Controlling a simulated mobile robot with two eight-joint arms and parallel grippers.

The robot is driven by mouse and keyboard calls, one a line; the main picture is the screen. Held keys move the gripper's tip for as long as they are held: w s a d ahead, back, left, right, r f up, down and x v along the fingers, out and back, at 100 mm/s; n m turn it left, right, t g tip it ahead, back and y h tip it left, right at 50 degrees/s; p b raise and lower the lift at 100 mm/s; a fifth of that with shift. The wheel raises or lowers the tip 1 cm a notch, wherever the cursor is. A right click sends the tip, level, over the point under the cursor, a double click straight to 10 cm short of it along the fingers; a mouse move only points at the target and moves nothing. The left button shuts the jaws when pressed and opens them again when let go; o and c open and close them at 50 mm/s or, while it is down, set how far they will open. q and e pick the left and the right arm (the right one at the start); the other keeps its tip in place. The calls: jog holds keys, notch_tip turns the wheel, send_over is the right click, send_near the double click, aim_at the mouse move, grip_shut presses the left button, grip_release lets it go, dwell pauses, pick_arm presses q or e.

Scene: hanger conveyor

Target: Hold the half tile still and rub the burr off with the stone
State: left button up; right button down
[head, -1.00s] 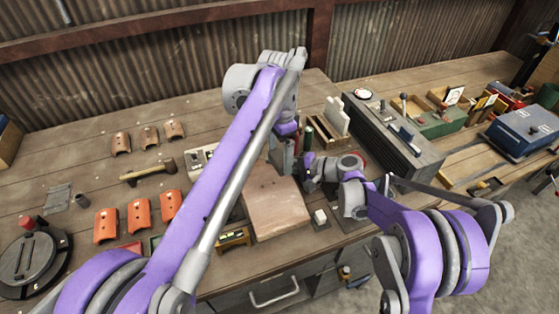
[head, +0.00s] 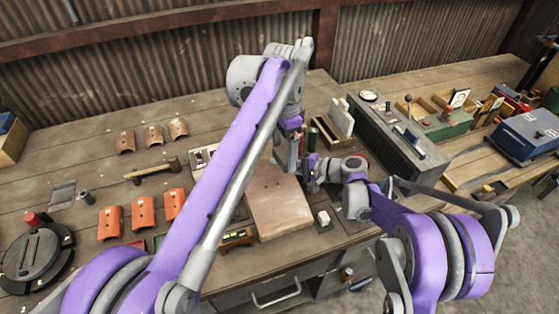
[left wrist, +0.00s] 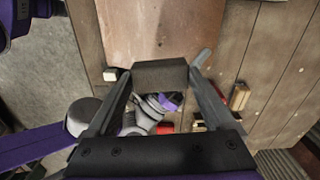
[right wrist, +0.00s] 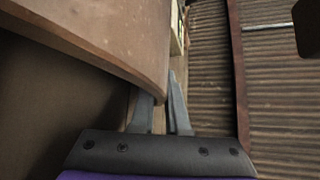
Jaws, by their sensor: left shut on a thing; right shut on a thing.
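The half tile (head: 279,203) is a flat pinkish-brown slab lying near the bench's front edge, with small holes near its far end. My left gripper (head: 289,163) is at the tile's far end. In the left wrist view it is shut on the stone (left wrist: 160,73), a dark grey block, beside the tile's edge. I cannot tell whether stone and tile touch. My right gripper (head: 309,172) is at the tile's far right corner. In the right wrist view its fingers (right wrist: 165,95) close around the tile's edge (right wrist: 120,35). The burr cannot be made out.
Orange tiles (head: 142,212), brown tiles (head: 154,135) and a hammer (head: 152,171) lie to the left. A small white block (head: 323,218) sits right of the tile. A long grey box (head: 392,135) stands behind my right arm.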

pick_arm(q)
send_over(278, 183)
jog(key=d, duration=0.1)
jog(key=shift+w+d+f, duration=0.1)
jog(key=shift+f, duration=1.35)
jog(key=shift+w+d+f, duration=0.1)
jog(key=shift+f, duration=1.3)
notch_tip(278, 183, down, 2)
jog(key=shift+f, duration=0.1)
jog(key=shift+s+a+f, duration=0.1)
jog(key=shift+s+a, duration=0.15)
jog(key=shift+a, duration=0.5)
jog(key=shift+c, duration=0.7)
jog(key=shift+s+a, duration=0.15)
jog(key=shift+a, duration=0.2)
jog(key=shift+c, duration=0.7)
jog(key=shift+s+a, duration=0.2)
jog(key=shift+a, duration=0.55)
jog(key=shift+w+d, duration=0.3)
jog(key=shift+d, duration=0.7)
jog(key=shift+w+d, duration=0.3)
jog(key=shift+d, duration=0.65)
jog(key=shift+a+r, duration=0.1)
jog(key=shift+r, duration=4.1)
